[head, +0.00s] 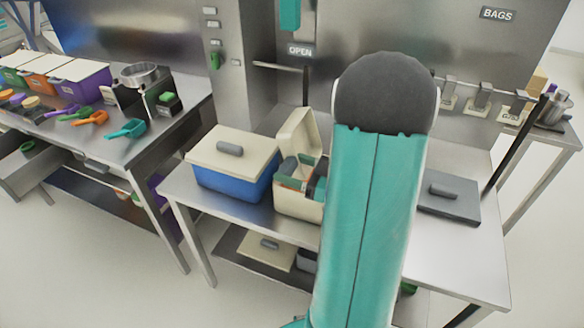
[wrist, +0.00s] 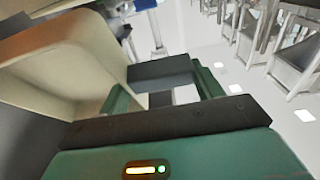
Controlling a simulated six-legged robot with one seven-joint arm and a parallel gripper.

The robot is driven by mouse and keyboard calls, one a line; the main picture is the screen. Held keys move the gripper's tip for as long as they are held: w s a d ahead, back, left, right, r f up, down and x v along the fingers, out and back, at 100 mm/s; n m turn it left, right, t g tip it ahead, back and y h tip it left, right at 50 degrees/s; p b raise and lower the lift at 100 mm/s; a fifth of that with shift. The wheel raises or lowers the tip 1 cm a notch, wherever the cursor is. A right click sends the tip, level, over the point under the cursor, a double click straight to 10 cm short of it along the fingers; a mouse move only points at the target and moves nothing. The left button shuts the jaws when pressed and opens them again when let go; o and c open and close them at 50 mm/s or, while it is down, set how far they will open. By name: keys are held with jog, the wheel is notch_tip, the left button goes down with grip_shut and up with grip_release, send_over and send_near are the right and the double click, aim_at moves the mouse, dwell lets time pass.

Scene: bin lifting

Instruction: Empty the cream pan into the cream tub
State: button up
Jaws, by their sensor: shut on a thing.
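The cream tub (head: 297,208) stands on the middle bench in the head view, partly hidden by my arm. An upright cream shape (head: 299,133) with a rounded top rises at its back; it looks like the cream pan tipped on its side. Teal, dark and orange-brown parts show at the tub's mouth, too small to tell apart. In the wrist view, my gripper (wrist: 166,88) is shut on a dark grey bar, apparently the handle of the cream pan (wrist: 85,50), whose hollow side shows at the left. The pan's contents cannot be made out.
A blue bin (head: 222,187) with a cream lid stands left of the tub. A grey lidded container (head: 449,201) is at the bench's right. A cream lid (head: 267,250) lies on the lower shelf. The left bench (head: 110,148) holds scoops and coloured bins.

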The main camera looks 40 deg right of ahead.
jog(key=shift+r+g+h, duration=0.3)
jog(key=shift+r+g, duration=0.3)
jog(key=shift+g, duration=0.2)
jog(key=shift+w+a+f+g+h, duration=0.4)
jog(key=shift+w+f+g, duration=0.2)
jog(key=shift+w, duration=0.15)
